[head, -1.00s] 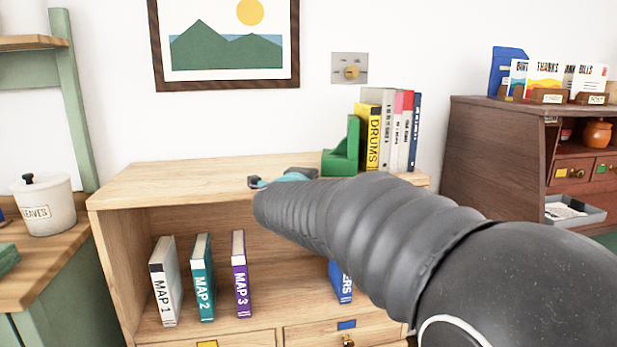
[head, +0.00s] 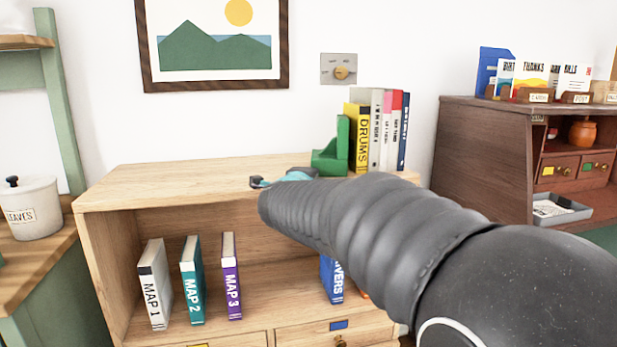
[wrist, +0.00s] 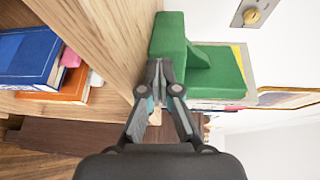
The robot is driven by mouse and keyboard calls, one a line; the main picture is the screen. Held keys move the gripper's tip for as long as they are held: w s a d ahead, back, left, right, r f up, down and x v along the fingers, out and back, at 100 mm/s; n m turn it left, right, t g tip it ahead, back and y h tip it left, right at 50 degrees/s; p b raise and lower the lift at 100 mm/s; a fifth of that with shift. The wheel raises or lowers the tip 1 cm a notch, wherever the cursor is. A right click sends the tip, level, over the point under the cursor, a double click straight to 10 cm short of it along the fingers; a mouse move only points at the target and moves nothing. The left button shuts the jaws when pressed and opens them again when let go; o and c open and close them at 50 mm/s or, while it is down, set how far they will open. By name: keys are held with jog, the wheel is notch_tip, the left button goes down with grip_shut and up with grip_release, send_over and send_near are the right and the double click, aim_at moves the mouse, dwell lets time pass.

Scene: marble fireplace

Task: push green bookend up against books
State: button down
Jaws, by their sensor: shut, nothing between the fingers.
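The green bookend (head: 343,145) stands upright on top of the wooden bookcase (head: 150,180), just left of a row of books. The yellow DRUMS book (head: 363,140) is the nearest of them. The bookend's upright is close to that book; I cannot tell whether they touch. My gripper (head: 284,179) is left of the bookend, partly hidden by my arm in the head view. In the wrist view, my gripper (wrist: 160,72) is shut and empty, its tips right by the bookend (wrist: 215,70). Whether they touch it is unclear.
Several books stand on the shelf below, including MAP 2 (head: 192,280). A wall switch (head: 338,69) and a framed picture (head: 213,45) hang behind. A dark wooden desk (head: 485,150) is at the right. The bookcase top is clear left of my gripper.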

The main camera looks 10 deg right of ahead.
aim_at(331, 176)
jog(key=shift+d+f+b, duration=0.15)
jog(key=shift+d+b, duration=0.3)
jog(key=shift+d, duration=1.1)
jog(key=shift+d+f+b, duration=0.1)
jog(key=shift+d+b, duration=0.3)
jog(key=shift+d, duration=1.15)
jog(key=shift+d+f+b, duration=0.2)
jog(key=shift+d+b, duration=0.1)
jog(key=shift+d, duration=0.65)
jog(key=shift+a, duration=0.15)
jog(key=shift+a+f+p, duration=0.1)
jog(key=shift+a+p, duration=0.55)
jog(key=shift+a, duration=1.1)
jog(key=s, duration=1.4)
jog(key=shift+d+r, duration=0.15)
jog(key=shift+r, duration=0.15)
